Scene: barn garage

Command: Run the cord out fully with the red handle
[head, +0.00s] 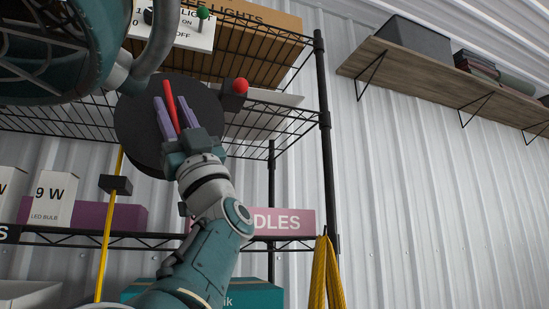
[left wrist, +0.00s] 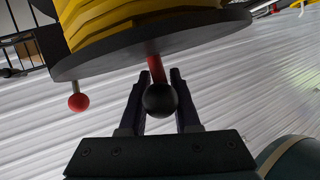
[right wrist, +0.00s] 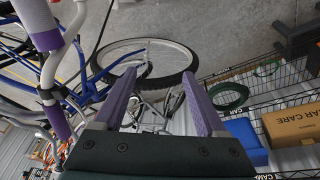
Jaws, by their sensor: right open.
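The round black reel (head: 140,125) is at the upper left of the head view. In the left wrist view its dark flange (left wrist: 110,62) has yellow cord (left wrist: 105,20) wound behind it. The red handle (head: 171,104) sticks out of the flange and ends in a black ball (left wrist: 160,100). My left gripper (head: 175,112) is closed around this handle, with a purple finger on each side. A strand of cord (head: 106,235) hangs below the reel, with a black block (head: 116,185) on it. My right gripper (right wrist: 160,95) is open and empty, away from the reel.
A red ball knob (head: 240,86) sits right of the reel. A wire shelf rack (head: 270,130) with boxes stands behind my left arm. A yellow hank (head: 325,275) hangs at its post. In the right wrist view a bicycle wheel (right wrist: 145,62) is beyond the open fingers.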

